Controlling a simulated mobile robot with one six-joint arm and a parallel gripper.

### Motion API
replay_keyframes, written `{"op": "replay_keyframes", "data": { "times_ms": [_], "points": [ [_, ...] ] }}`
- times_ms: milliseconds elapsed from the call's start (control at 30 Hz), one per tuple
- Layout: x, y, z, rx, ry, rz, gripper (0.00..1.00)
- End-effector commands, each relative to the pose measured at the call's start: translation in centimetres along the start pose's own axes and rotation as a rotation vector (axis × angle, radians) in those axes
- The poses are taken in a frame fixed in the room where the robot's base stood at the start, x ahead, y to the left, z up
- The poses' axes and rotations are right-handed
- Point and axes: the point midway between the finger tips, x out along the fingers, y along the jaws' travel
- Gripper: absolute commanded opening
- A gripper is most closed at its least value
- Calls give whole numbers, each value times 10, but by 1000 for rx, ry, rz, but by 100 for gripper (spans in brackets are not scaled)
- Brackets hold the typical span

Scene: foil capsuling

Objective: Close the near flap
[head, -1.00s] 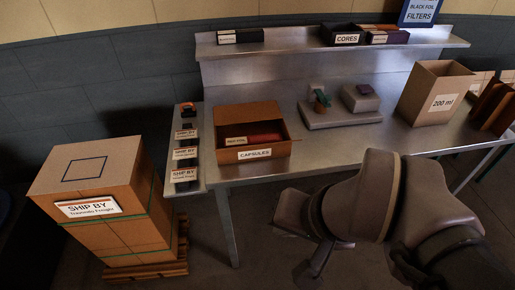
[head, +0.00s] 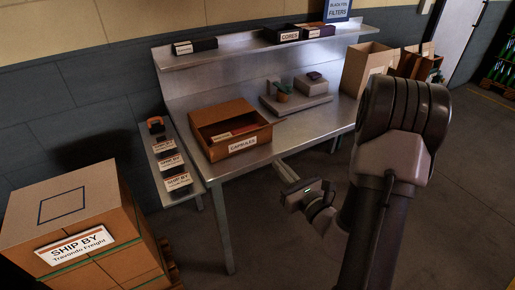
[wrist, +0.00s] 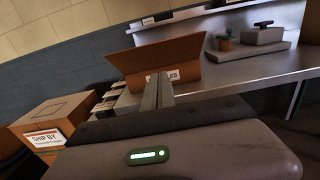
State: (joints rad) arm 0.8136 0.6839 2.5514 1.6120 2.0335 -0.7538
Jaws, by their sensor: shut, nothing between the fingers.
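The open brown box labelled CAPSULES (head: 262,140) stands on the left part of the metal bench. Inside it are a dark red item (head: 243,130) and a small white-labelled item (head: 221,137). A brown panel stands up at the back of the box. I cannot tell a separate near flap from the front wall. In the wrist view, the box (wrist: 187,57) is ahead, its label partly hidden by my fingers. My gripper (head: 303,188) is shut and empty, in front of the bench and apart from the box. Its fingers (wrist: 158,90) point toward the box in the wrist view.
A carton (head: 72,212) marked SHIP BY stands at the left. A narrow side shelf (head: 191,186) holds several labelled items. A tall carton (head: 364,66) stands farther right. Floor before the bench is open.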

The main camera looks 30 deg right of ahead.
Motion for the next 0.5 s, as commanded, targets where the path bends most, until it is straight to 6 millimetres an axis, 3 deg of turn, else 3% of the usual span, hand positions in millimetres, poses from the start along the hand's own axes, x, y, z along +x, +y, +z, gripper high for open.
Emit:
{"op": "replay_keyframes", "data": {
  "times_ms": [33, 367, 500],
  "points": [
    [4, 2, -10, -3, -5, 2, 0],
    [77, 3, 0, 2, -2, 4, 0],
    [95, 2, 17, 1, -4, 2, 0]
  ]
}}
